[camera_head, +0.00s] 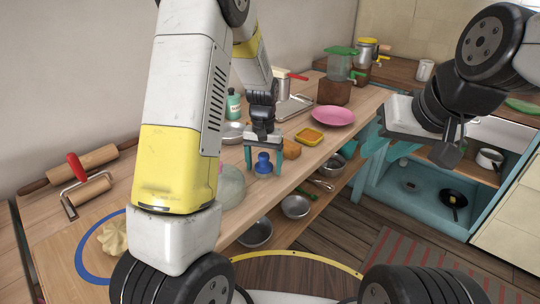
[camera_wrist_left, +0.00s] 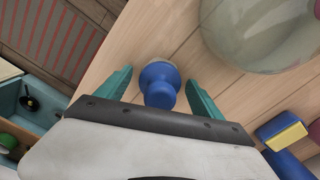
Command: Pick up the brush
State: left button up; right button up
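The blue object with a rounded knob, which looks like the brush (camera_head: 263,163), stands upright on the wooden counter near its front edge. It also shows in the left wrist view (camera_wrist_left: 160,84), with a thin pale rim at its base. My left gripper (camera_head: 264,161) is open, with its teal fingers on either side of the brush. In the left wrist view the gripper (camera_wrist_left: 160,82) has a visible gap between each finger and the brush. My right gripper (camera_head: 452,148) is dark and hangs at the right, away from the brush; its finger opening is unclear.
A glass bowl (camera_wrist_left: 262,30) stands close beside the brush. A yellow container (camera_head: 309,136), pink plate (camera_head: 333,116) and green bottle (camera_head: 233,104) are on the counter (camera_head: 310,180). Metal bowls (camera_head: 295,206) sit on the shelf below. A rolling pin (camera_head: 95,156) lies at the left.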

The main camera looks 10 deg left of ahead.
aim_at(264, 154)
pick_arm(q)
jog(key=c, duration=1.4)
jog(key=shift+r, duration=0.15)
notch_tip(264, 154, up, 10)
jog(key=shift+f, duration=0.1)
jog(key=o, duration=0.6)
jog(key=c, duration=0.4)
